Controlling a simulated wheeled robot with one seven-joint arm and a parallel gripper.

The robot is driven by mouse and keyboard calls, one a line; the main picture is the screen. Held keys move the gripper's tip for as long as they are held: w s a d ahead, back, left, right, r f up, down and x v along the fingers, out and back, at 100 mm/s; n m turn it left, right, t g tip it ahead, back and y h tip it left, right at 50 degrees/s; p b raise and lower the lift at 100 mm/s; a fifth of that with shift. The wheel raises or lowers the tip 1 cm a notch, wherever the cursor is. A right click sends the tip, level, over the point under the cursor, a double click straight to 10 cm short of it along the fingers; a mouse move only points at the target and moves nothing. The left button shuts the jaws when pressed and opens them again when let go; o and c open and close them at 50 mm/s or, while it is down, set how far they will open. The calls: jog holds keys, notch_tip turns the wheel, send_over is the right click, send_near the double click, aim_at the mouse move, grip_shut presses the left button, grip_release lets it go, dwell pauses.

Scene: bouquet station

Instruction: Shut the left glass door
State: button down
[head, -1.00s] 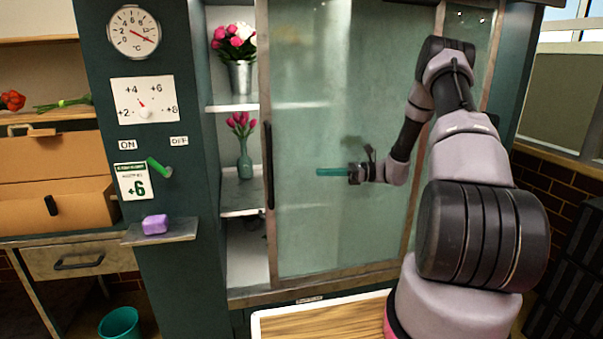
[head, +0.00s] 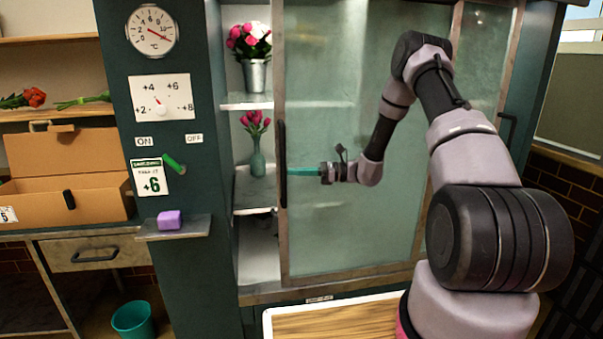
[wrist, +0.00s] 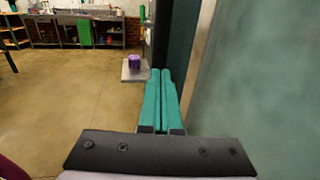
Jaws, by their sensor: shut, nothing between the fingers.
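The left glass door (head: 350,120) is a frosted sliding panel in a metal frame on the dark green cabinet. It stands partly open, with a gap at its left side showing the shelves. Its black vertical handle (head: 283,150) is on the left frame edge. My gripper (head: 290,171) has teal fingers, shut and empty, pointing left in front of the glass. The tips are at the handle in the head view; I cannot tell whether they touch it. In the wrist view the closed fingers (wrist: 161,76) lie beside the pale glass (wrist: 265,80) on the right.
In the gap stand a metal bucket of flowers (head: 255,75) and a green vase of tulips (head: 257,163). A small ledge (head: 190,230) with a purple block (head: 169,220) sticks out left of the opening. A wooden-topped surface (head: 330,320) lies below the door.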

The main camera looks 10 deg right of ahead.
jog(key=a, duration=1.9)
jog(key=shift+s+a, duration=0.2)
jog(key=shift+s, duration=0.2)
jog(key=shift+s+a+r, duration=0.1)
jog(key=shift+a, duration=0.05)
